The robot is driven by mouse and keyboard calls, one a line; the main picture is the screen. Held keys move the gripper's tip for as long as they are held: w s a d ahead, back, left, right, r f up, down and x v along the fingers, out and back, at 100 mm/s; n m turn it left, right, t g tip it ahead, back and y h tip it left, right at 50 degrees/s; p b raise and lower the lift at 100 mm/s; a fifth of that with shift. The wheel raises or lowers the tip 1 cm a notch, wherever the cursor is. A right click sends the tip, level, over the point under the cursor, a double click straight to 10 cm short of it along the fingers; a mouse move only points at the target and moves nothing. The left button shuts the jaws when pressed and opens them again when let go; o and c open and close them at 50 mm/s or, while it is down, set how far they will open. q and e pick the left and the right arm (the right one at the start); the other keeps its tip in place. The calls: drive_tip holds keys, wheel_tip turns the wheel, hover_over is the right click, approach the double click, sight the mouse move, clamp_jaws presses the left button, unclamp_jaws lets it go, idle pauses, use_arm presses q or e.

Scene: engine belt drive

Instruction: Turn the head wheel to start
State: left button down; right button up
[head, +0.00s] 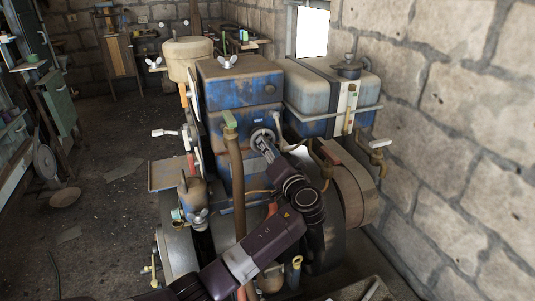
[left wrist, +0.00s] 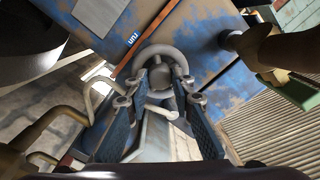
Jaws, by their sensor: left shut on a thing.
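The head wheel is a small grey ring on the front face of the blue, worn engine block (head: 238,88). Its ring (left wrist: 160,50) shows in the left wrist view, beside a small "RUN" label (left wrist: 133,39). In the head view the wheel (head: 259,132) is partly covered by my gripper. My left gripper (head: 264,143) reaches up to it from the lower right. In the left wrist view my left gripper's (left wrist: 163,84) two fingers are shut on the lower part of the wheel, one on either side. My right gripper is not in view.
A blue-grey tank (head: 318,95) stands right of the block, and a belt guard (head: 355,190) below it. A vertical brown pipe (head: 236,180) rises close left of my gripper. A stone wall (head: 455,120) bounds the right side. Open floor (head: 115,205) lies left.

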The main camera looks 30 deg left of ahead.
use_arm(q)
drive_tip(key=c, duration=1.7)
unclamp_jaws()
drive_tip(key=shift+o, duration=0.2)
drive_tip(key=shift+s+d, duration=0.1)
drive_tip(key=shift+d, duration=0.05)
drive_tip(key=v, duration=1.1)
drive_tip(key=shift+s+d, duration=0.3)
